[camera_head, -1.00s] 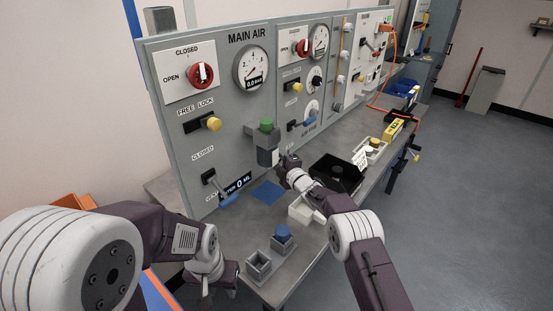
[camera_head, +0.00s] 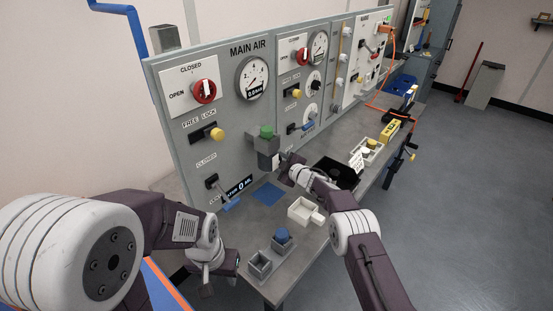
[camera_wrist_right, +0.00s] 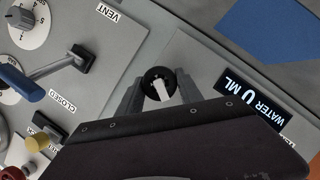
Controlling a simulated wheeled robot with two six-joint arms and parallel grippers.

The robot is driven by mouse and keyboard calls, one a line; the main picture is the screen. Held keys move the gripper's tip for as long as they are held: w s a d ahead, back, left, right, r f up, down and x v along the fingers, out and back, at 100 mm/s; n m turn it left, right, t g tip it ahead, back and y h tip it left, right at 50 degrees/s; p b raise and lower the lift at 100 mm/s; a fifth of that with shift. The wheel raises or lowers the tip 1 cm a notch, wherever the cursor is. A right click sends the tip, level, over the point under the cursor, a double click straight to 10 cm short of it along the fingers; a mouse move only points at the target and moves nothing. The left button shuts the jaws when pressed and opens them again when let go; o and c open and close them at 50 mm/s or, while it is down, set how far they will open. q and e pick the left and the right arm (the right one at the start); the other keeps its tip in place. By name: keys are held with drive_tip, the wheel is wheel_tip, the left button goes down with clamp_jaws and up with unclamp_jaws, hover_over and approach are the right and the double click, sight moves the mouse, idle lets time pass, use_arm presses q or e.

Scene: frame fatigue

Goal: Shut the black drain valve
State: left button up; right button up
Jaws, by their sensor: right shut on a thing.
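The black drain valve (camera_wrist_right: 158,84) is a small round black knob with a white bar across it in the right wrist view. My right gripper (camera_wrist_right: 161,92) is shut on it, one grey finger on each side. In the head view my right gripper (camera_head: 284,164) is at the lower part of the grey bowl (camera_head: 268,146) with the green top; the valve is hidden there. A display reading WATER 0 ML (camera_wrist_right: 255,100) sits beside the valve. My left gripper (camera_head: 218,277) hangs low at the near left, away from the panel; its jaws are unclear.
The grey MAIN AIR panel (camera_head: 225,110) stands along the bench (camera_head: 330,232). A white tray (camera_head: 303,212), a black bin (camera_head: 338,170) and a small fixture with a blue knob (camera_head: 282,238) are nearby.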

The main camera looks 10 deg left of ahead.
drive_tip(key=shift+f, duration=0.1)
idle(0.5)
drive_tip(key=o, duration=1.4)
drive_tip(key=shift+s+d, duration=0.1)
drive_tip(key=v, duration=0.9)
